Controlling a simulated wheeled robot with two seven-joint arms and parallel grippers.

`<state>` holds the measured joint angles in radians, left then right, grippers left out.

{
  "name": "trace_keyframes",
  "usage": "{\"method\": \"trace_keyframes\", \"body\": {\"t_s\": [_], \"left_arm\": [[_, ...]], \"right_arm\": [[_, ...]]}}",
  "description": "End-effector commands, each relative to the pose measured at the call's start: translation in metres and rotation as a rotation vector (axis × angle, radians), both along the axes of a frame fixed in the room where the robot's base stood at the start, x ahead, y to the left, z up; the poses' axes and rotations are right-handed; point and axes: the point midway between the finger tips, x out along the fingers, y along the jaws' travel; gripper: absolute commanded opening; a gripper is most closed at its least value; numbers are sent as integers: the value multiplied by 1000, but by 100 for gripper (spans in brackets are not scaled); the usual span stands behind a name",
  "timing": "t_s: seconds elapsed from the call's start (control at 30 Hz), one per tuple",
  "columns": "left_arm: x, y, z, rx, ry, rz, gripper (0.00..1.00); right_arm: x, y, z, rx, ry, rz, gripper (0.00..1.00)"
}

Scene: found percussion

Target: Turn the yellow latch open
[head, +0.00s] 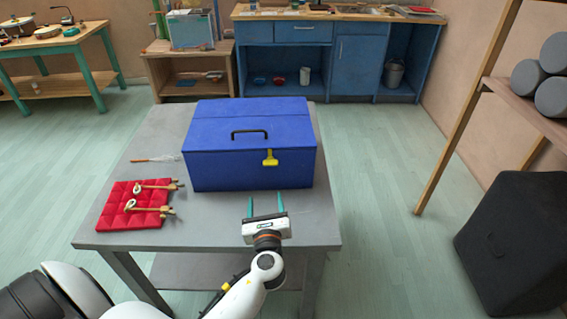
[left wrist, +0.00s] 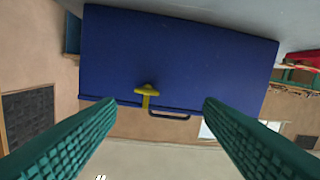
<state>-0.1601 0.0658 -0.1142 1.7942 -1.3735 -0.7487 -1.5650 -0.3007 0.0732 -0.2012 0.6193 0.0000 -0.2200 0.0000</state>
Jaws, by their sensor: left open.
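The yellow latch (head: 270,158) sits on the front of the blue box (head: 225,172), right of centre, just below the lid edge. It also shows in the left wrist view (left wrist: 146,90), between the fingers and apart from both. The box stands on a grey table, with its lid shut and a black handle (head: 250,133) on top. My left gripper (head: 266,203) is open and empty, in front of the box and nearer to me than the latch. Its teal fingers point toward the box. My right gripper is not in view.
A red quilted mat (head: 122,215) with several small wooden-handled items lies left of the box on the grey table (head: 204,236). A thin brown stick (head: 146,160) lies behind it. The table right of my left gripper is bare. A black case (head: 515,240) stands at the right.

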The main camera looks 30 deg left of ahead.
Motion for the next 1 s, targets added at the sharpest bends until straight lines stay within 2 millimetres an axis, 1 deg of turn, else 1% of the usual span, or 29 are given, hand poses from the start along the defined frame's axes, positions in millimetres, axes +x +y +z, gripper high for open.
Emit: {"method": "trace_keyframes", "body": {"t_s": [0.03, 0.1, 0.2, 0.37, 0.6, 0.73, 0.83, 1.0], "left_arm": [[5, -2, 6, 65, 13, -14, 62], [10, -3, 11, 137, 30, -25, 62], [16, -1, 13, 169, 38, -32, 62], [35, 12, 14, 169, 37, -29, 62], [76, 39, 13, 166, 36, -30, 62], [94, 51, 13, 165, 37, -30, 62], [103, 57, 12, 164, 37, -30, 62], [110, 62, 12, 163, 37, -31, 62]], "right_arm": [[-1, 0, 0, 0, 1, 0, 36], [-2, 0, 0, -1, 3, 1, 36], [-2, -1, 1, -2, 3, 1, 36], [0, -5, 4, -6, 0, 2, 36], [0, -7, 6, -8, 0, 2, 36], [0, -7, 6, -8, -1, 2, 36], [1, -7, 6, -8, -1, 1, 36], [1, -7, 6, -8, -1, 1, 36]]}}
